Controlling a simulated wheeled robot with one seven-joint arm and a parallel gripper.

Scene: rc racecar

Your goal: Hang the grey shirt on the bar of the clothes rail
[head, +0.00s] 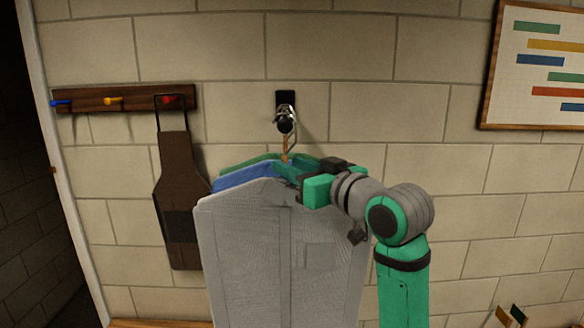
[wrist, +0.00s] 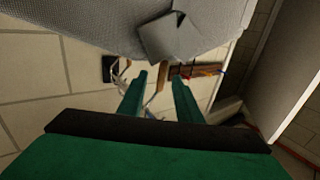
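The grey shirt (head: 270,240) hangs upright in front of the other shirts in the head view. It also fills the top of the wrist view (wrist: 80,12). The clothes rail bar (head: 285,124) is seen nearly end-on, with metal hanger hooks around it. A tan hanger neck (head: 285,152) runs from the hooks down to the shirts. My gripper (head: 288,170) is at the shirts' shoulders, below the bar. In the wrist view its two green fingers (wrist: 158,76) stand apart, with a tan strip between them and visible gaps. Which hanger that strip belongs to is unclear.
A blue shirt (head: 245,177) and a green shirt (head: 250,161) hang close behind the grey one. To the left, a brown apron (head: 180,190) hangs from a wooden peg rack (head: 135,95). A framed board (head: 540,65) is on the wall at upper right.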

